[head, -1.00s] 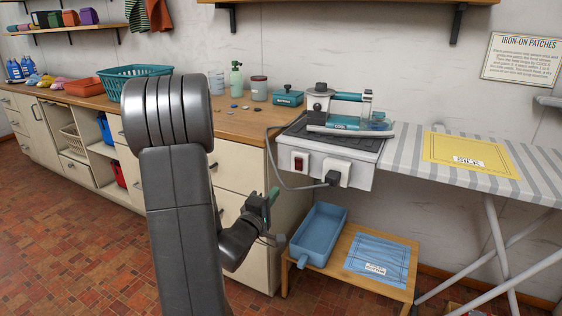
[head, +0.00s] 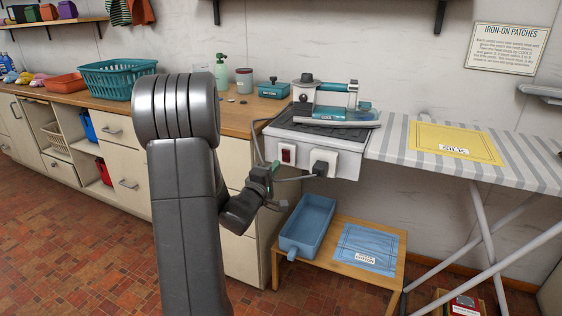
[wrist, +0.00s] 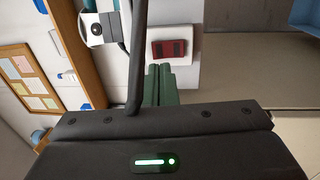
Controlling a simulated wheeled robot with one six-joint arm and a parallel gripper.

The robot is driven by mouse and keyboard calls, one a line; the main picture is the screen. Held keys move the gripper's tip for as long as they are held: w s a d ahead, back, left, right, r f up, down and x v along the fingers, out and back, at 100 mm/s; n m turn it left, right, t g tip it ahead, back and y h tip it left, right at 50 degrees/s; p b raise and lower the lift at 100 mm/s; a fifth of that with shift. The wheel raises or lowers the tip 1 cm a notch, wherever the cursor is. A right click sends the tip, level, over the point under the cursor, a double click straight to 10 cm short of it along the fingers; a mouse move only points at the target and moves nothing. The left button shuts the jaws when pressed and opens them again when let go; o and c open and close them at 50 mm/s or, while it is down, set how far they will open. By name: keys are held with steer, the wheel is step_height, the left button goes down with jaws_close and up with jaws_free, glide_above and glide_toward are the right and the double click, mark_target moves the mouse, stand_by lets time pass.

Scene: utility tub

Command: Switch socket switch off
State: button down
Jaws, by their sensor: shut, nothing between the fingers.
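The red socket switch (head: 288,153) sits in a white plate on the front of the grey-white box at the end of the ironing board. It shows red in the wrist view (wrist: 169,48), just beyond my fingertips. Which way its rocker is tipped is too small to tell. A dark plug (head: 321,167) sits in the socket to its right, with a grey cable. My gripper (head: 274,170) is shut and empty, its green fingers below and left of the switch in the head view. The fingers also show in the wrist view (wrist: 158,72); I cannot tell whether they touch the plate.
The iron (head: 335,103) stands on the dark pad above the switch. The ironing board (head: 400,140) extends right. The counter (head: 185,105) runs left.

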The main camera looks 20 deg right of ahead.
mark_target(285, 153)
steer(key=x, duration=0.5)
steer(key=shift+w+b, duration=0.1)
steer(key=shift+b, duration=0.2)
steer(key=shift+r, duration=0.1)
steer(key=p, duration=0.1)
steer(key=r+p, duration=0.1)
steer(key=p, duration=0.1)
steer(key=shift+w+d+y, duration=0.1)
steer(key=shift+d+y, duration=0.1)
steer(key=shift+y, duration=0.1)
steer(key=shift+f, duration=0.35)
